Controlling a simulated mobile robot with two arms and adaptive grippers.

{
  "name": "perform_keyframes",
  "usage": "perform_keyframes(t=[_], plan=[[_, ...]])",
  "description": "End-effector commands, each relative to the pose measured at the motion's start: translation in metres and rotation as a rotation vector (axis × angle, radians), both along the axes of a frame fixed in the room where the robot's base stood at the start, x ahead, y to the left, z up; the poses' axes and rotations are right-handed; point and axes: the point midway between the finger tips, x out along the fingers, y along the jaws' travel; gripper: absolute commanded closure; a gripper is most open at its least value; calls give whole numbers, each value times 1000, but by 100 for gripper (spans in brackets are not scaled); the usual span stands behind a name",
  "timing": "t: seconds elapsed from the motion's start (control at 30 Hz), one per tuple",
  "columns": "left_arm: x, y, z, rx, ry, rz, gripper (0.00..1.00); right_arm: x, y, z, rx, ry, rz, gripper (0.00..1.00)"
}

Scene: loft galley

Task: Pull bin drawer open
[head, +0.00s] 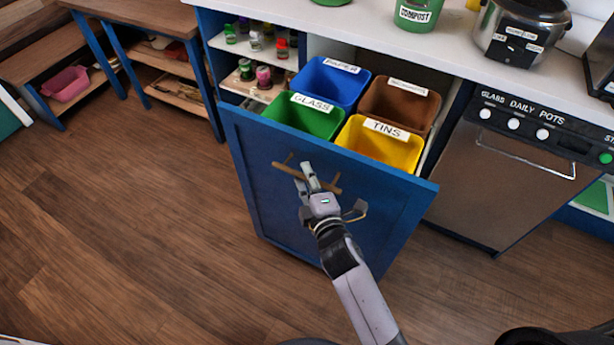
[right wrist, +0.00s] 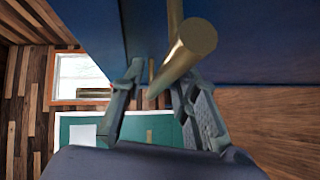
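The blue bin drawer (head: 330,215) stands pulled out from under the white counter, its front tilted across the picture. Its brass bar handle (head: 290,170) is on the upper part of the front. My right gripper (head: 305,178) is at the handle, its fingers close together on either side of the bar. In the right wrist view, the brass bar (right wrist: 190,50) runs between the fingers of the right gripper (right wrist: 156,88); part of the contact is hidden. Inside the drawer are a blue bin, a green GLASS bin (head: 305,120), a brown bin and a yellow TINS bin (head: 380,148). My left gripper is out of view.
A steel dishwasher (head: 505,180) stands right of the drawer. Open shelves (head: 255,85) with small jars are behind it on the left. A green COMPOST tub (head: 418,14) and a cooker (head: 522,35) sit on the counter. The wooden floor (head: 130,230) at left is clear.

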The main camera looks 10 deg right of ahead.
Motion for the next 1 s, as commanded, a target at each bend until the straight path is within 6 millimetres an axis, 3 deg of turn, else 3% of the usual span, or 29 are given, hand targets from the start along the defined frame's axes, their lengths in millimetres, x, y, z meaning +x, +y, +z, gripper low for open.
perform_keyframes(t=[0.43, 1.0], plan=[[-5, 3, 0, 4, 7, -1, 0, -8, -2, 1, -2, 0, 0, 68], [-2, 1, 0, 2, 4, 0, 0, -104, -21, 14, 0, 1, 0, 68]])
